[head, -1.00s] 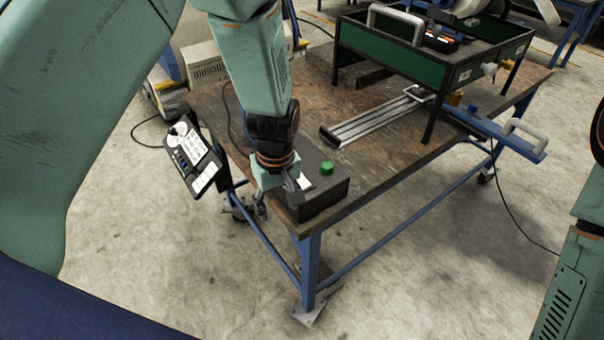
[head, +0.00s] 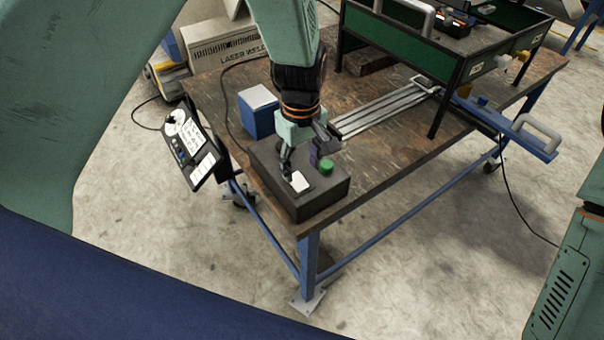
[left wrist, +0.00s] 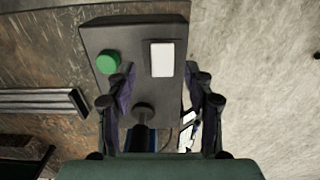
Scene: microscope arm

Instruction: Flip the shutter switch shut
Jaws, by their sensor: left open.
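A dark control box (head: 325,188) sits on the near corner of the table, with a green button (head: 326,167) and a white label (head: 299,181) on top. My left gripper (head: 301,160) is just over the box, pointing down, its fingers apart and empty. In the left wrist view, a black round-based switch (left wrist: 143,110) stands on the box between the open fingers (left wrist: 160,88), nearer the left finger. The green button (left wrist: 108,63) lies beside that finger's tip. I cannot tell which way the switch is tilted or whether a finger touches it. My right gripper is out of view.
A blue box (head: 258,113) stands behind the control box. A tilted panel (head: 191,148) hangs off the table's left edge. Metal rails (head: 385,110) and a green-sided frame (head: 395,45) occupy the back right. The front right tabletop (head: 400,150) is clear.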

